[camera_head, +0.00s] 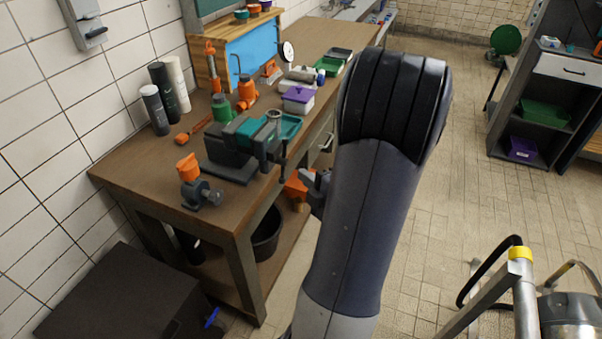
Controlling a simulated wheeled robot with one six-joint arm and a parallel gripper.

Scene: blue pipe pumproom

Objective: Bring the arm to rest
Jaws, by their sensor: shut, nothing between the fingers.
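My arm (365,215) rises through the middle of the view, bent at a dark rounded joint (393,100) at the top. It stands in front of the right side of the workbench (130,175).
The bench carries a vise (240,150), an orange-topped fitting (193,180), dark bottles (156,108) and a purple-lidded box (298,98). A dark box (120,305) stands at lower left. A shelf unit (545,100) and metal piping (520,285) are at right. Tiled floor between is open.

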